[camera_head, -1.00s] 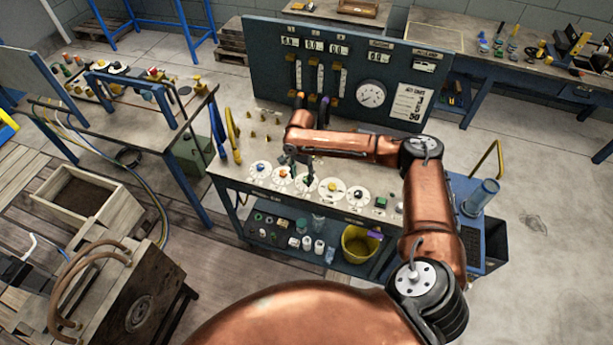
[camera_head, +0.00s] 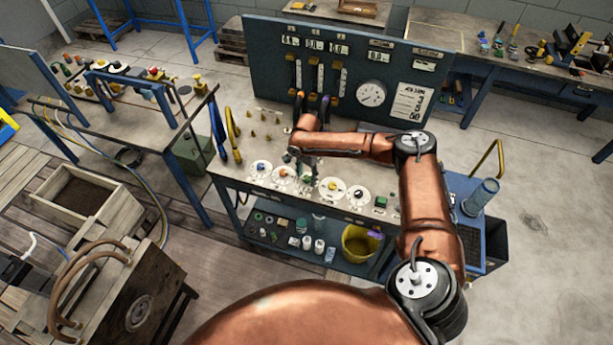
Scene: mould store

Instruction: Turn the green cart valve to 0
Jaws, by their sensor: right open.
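The cart (camera_head: 345,208) has a row of round white dials with coloured knobs along its front edge. A blue knob (camera_head: 261,168), an orange knob (camera_head: 281,175), a yellow knob (camera_head: 333,184) and a black knob (camera_head: 358,193) show clearly. My left gripper is not in view.
A blue panel (camera_head: 346,65) with gauges stands behind the dials. Small brass pieces (camera_head: 262,116) lie at the cart's back left. The lower shelf holds jars and a yellow bucket (camera_head: 358,243).

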